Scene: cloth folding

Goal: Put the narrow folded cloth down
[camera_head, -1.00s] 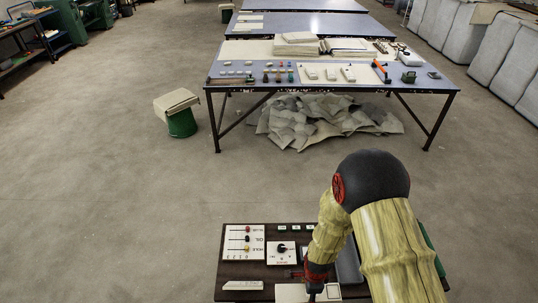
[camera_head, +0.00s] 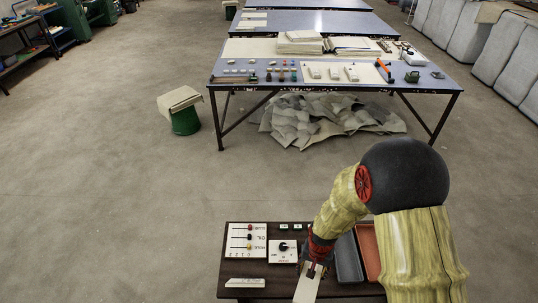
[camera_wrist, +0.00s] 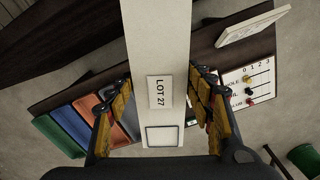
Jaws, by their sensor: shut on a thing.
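The narrow folded cloth (camera_wrist: 158,45) is a long off-white strip. It runs down the middle of the wrist view, with a "LOT 27" label and an outlined square near its end. My gripper (camera_head: 315,268) is shut on it, with fingers on both sides of the strip in the wrist view. In the head view the cloth (camera_head: 308,287) runs from the fingertips toward the bottom edge, over the dark worktable (camera_head: 236,274). I cannot tell its height above the table. Its far end is cut off.
A slider panel (camera_head: 246,240), a dial box (camera_head: 283,251) and a white name block (camera_head: 245,283) stand on the table's left. A grey tray (camera_head: 348,262) and an orange tray (camera_head: 369,252) lie to the right. My arm hides the table's right part.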

